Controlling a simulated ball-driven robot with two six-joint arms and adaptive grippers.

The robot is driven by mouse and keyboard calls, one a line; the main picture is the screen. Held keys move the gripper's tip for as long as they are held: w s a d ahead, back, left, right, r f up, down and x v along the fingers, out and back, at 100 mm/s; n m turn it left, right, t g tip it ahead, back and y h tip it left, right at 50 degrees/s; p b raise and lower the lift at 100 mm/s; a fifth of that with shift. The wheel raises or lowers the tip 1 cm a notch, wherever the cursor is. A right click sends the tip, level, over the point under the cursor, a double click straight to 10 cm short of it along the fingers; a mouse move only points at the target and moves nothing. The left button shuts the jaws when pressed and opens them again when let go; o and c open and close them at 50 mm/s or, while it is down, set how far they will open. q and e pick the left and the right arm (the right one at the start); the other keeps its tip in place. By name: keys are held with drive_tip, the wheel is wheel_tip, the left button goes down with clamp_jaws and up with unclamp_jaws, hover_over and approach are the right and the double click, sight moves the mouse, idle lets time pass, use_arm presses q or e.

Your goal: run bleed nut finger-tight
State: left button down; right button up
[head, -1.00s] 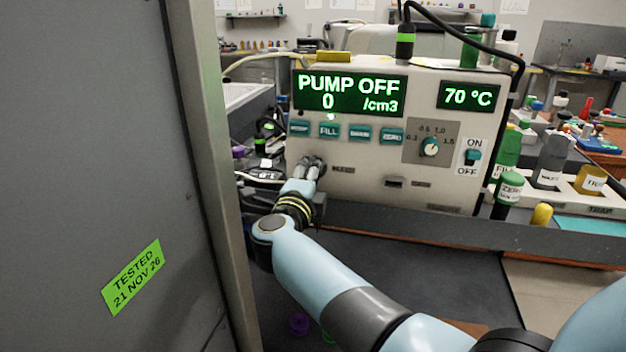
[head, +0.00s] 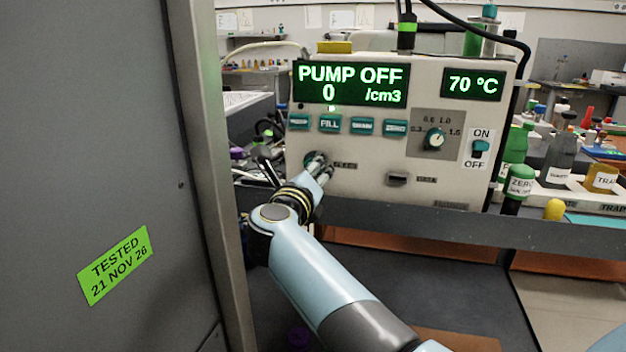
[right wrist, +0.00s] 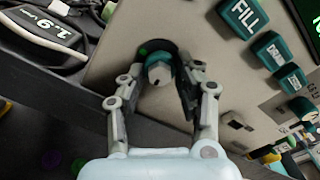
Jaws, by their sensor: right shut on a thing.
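The bleed nut (right wrist: 158,70) is a pale-centred round part with a teal edge, on the lower left of the instrument's front in the head view, left of a small label. My right gripper (head: 318,168) is at it, coming from below, and hides most of it in the head view. In the right wrist view the fingers of the right gripper (right wrist: 157,92) stand on either side of the nut, shut on it. How far the nut is threaded cannot be told. My left gripper is in neither view.
The beige instrument (head: 400,150) reads PUMP OFF, 0 /cm3 and 70 °C. Teal buttons (head: 330,123) sit above the nut, a dial (head: 435,138) and switch (head: 479,149) to the right. A grey cabinet (head: 90,180) fills the left. Bottles (head: 518,188) stand at the right.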

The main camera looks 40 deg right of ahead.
drive_tip(key=shift+f+m+b, duration=0.4)
drive_tip(key=shift+m+b, duration=0.05)
drive_tip(key=shift+m, duration=0.35)
clamp_jaws()
drive_tip(key=shift+r, duration=0.1)
drive_tip(key=o, duration=0.7)
unclamp_jaws()
drive_tip(key=o, duration=0.4)
drive_tip(key=shift+a+r, duration=0.1)
drive_tip(key=shift+r, duration=0.1)
drive_tip(key=shift+r, duration=0.1)
